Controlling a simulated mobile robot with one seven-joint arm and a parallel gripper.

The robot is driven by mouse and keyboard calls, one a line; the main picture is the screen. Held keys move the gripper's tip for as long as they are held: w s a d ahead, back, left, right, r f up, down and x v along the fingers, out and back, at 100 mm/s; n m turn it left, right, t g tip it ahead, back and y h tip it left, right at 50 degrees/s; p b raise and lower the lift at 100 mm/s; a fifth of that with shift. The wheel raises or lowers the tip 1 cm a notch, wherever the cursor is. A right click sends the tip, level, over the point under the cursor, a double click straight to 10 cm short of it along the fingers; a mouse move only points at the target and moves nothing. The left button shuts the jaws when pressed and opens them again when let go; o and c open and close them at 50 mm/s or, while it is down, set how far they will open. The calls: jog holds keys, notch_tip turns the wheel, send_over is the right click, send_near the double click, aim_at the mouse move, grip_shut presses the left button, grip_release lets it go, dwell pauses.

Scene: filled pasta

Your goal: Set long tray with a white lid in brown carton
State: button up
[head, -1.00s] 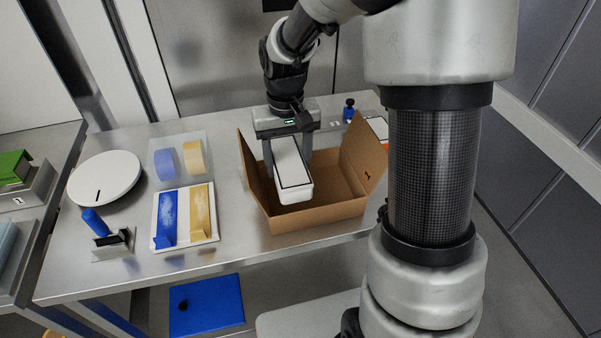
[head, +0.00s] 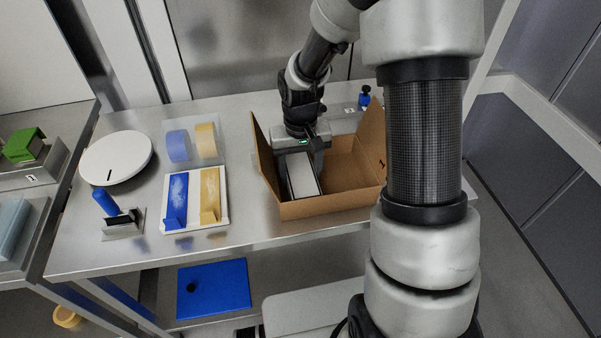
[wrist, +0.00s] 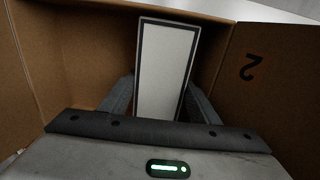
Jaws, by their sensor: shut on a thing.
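The long tray with a white lid (head: 302,176) is down inside the open brown carton (head: 325,209), at its left side. The lid has a dark border. My gripper (head: 300,160) reaches into the carton from above and is shut on the tray. In the wrist view the tray (wrist: 165,70) lies between my two fingers (wrist: 158,98), close to the carton wall (wrist: 75,50). The tray's underside is hidden, so I cannot tell whether it touches the carton floor.
The carton's right part is empty, and its side flaps stand up. Left of it on the steel table are a board with blue and yellow pieces (head: 222,219), a round white disc (head: 116,158) and a blue-handled tool (head: 106,203). A blue-topped bottle (head: 364,98) stands behind.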

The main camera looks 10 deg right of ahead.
jog(key=shift+f, duration=0.1)
jog(key=o, duration=0.9)
jog(key=shift+o, duration=0.2)
